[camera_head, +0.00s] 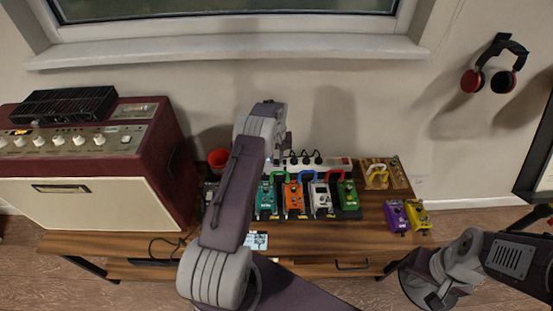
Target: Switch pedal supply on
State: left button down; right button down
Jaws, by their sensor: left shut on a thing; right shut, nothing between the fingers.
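The white power strip (331,161) lies at the back of the wooden bench against the wall, with several dark plugs in it. I take it to be the pedal supply. My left gripper (281,150) is at the left end of the strip, with my arm hiding much of that area. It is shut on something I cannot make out. Whether it touches the strip is unclear. My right gripper (441,297) is low at the right, in front of the bench, shut and empty.
A pedal row includes teal (266,199), orange (293,197), white (321,200) and green (348,196) pedals. Purple (396,215) and yellow (418,214) pedals stand right. A red cup (218,158), an amplifier (85,165) and a wooden tray (398,173) flank them.

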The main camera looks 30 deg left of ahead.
aim_at(276, 163)
pick_arm(q)
jog(key=c, duration=1.3)
grip_release()
jog(key=r, duration=0.3)
jog(key=r+p, duration=0.1)
jog(key=r, duration=0.5)
jog(key=shift+s+d, duration=0.1)
jog(key=shift+s, duration=0.15)
